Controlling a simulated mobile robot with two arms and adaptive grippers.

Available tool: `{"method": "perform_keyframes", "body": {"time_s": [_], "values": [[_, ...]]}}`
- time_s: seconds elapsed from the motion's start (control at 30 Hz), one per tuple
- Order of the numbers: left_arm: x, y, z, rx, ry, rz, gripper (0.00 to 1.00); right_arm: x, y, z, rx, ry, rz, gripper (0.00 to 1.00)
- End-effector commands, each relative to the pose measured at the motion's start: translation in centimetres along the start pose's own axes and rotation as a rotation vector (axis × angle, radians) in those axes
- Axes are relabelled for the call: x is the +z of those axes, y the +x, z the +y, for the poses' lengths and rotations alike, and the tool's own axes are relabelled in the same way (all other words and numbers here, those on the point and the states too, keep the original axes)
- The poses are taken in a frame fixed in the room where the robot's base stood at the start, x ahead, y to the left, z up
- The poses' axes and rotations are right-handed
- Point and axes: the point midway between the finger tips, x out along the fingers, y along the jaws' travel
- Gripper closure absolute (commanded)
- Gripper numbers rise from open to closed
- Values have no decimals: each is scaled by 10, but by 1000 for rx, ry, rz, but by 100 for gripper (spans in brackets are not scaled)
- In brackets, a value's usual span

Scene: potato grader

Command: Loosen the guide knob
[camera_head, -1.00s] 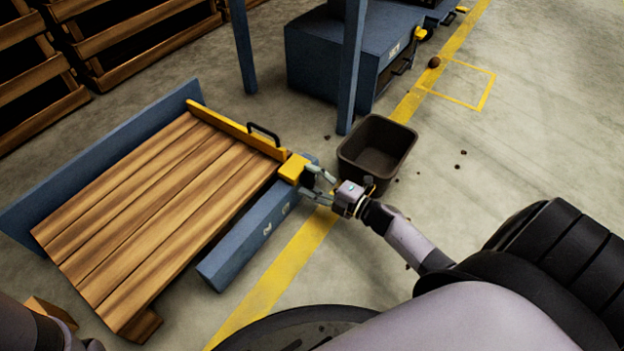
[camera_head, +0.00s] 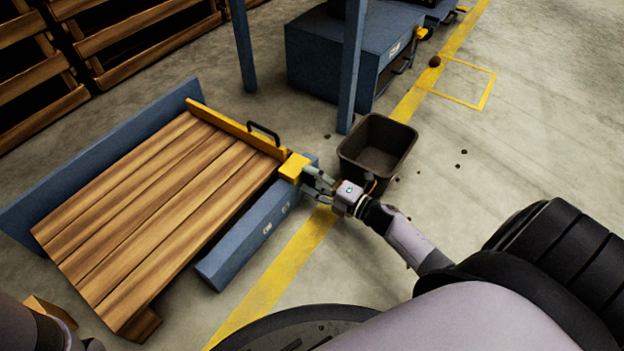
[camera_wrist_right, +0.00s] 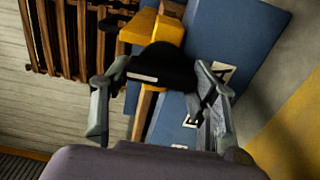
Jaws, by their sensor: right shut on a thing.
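The guide knob (camera_wrist_right: 163,68) is black with a pale mark and sits against the yellow bracket (camera_head: 294,167) at the end of the yellow guide bar (camera_head: 235,130). My right gripper (camera_head: 312,182) is shut on the knob, with one finger on each side of it in the right wrist view (camera_wrist_right: 160,80). The fingers mostly hide the knob in the head view. The guide bar with its black handle (camera_head: 264,132) runs along the far edge of the wooden slatted deck (camera_head: 150,205). My left gripper is out of view; only part of my left arm shows at the bottom left.
A blue side beam (camera_head: 248,238) lies under my right gripper. A dark bin (camera_head: 376,148) stands on the floor just behind my right wrist. Blue posts (camera_head: 351,70) and a blue machine (camera_head: 320,60) stand farther back. The floor to the right is mostly open.

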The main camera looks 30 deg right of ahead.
Motion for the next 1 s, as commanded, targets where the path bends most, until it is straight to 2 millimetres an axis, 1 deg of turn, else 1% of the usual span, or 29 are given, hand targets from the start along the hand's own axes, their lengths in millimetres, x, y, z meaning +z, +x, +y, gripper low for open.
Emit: {"method": "perform_keyframes", "body": {"time_s": [0.03, 0.3, 0.57, 0.67, 0.77, 0.87, 1.0], "values": [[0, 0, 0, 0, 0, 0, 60, 0, 0, -1, -3, -5, 1, 44], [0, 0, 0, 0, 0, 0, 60, 0, 0, -1, -2, -2, 1, 26], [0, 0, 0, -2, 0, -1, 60, 0, 0, 0, -1, -1, 1, 25], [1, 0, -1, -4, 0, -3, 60, 0, -3, -1, -2, -1, 1, 25], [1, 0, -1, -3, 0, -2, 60, 0, -14, -1, -3, 0, 0, 25], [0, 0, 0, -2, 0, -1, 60, 0, -32, -1, -5, -1, 1, 25], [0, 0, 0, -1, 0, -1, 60, -1, -64, -2, -5, -1, 1, 25]]}}
